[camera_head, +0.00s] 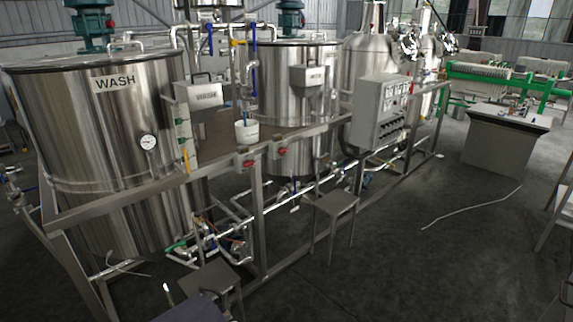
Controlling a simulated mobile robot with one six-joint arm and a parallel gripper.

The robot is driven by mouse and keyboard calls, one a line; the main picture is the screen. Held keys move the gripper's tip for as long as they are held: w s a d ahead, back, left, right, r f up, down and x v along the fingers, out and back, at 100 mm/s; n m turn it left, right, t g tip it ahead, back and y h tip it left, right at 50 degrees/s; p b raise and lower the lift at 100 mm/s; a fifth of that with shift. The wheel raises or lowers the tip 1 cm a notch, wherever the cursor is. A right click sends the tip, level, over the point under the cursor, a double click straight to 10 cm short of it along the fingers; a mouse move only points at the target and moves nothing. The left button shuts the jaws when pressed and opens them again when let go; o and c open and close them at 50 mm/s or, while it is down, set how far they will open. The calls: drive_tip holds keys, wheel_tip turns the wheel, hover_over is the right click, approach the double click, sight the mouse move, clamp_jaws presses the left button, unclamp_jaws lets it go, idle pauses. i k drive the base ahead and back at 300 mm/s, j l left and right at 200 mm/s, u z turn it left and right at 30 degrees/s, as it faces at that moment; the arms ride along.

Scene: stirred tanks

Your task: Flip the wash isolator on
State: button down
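A large steel tank marked WASH (115,120) stands at the left, with a round dial gauge on its front. A grey box (198,96) also marked WASH sits beside it. Two small grey switch boxes with red knobs are on the front rail: a left one (248,163) and a right one (281,150). Any labels on them are too small to read, so I cannot tell which is the wash isolator, nor the position of either knob. My gripper is not recognisable in this view.
A steel frame rail (130,201) runs along the front of the tanks. A white tub (247,132) stands behind the rail. A small stool (336,206) and a low grey stand (209,279) stand in front. A control panel (378,112) is further right. Dark floor at right is mostly free.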

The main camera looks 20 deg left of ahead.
sight(248, 164)
drive_tip(key=i+l+u, duration=0.15)
drive_tip(key=i+u, duration=0.35)
drive_tip(key=i+l+u, duration=0.25)
drive_tip(key=u, duration=0.25)
drive_tip(key=i+l+u, duration=0.3)
drive_tip(key=l+u, duration=0.2)
drive_tip(key=i+l+u, duration=0.3)
drive_tip(key=i+l, duration=0.65)
drive_tip(key=i, duration=0.2)
drive_tip(key=i+l+u, duration=0.35)
drive_tip(key=i+l, duration=0.75)
drive_tip(key=l, duration=0.15)
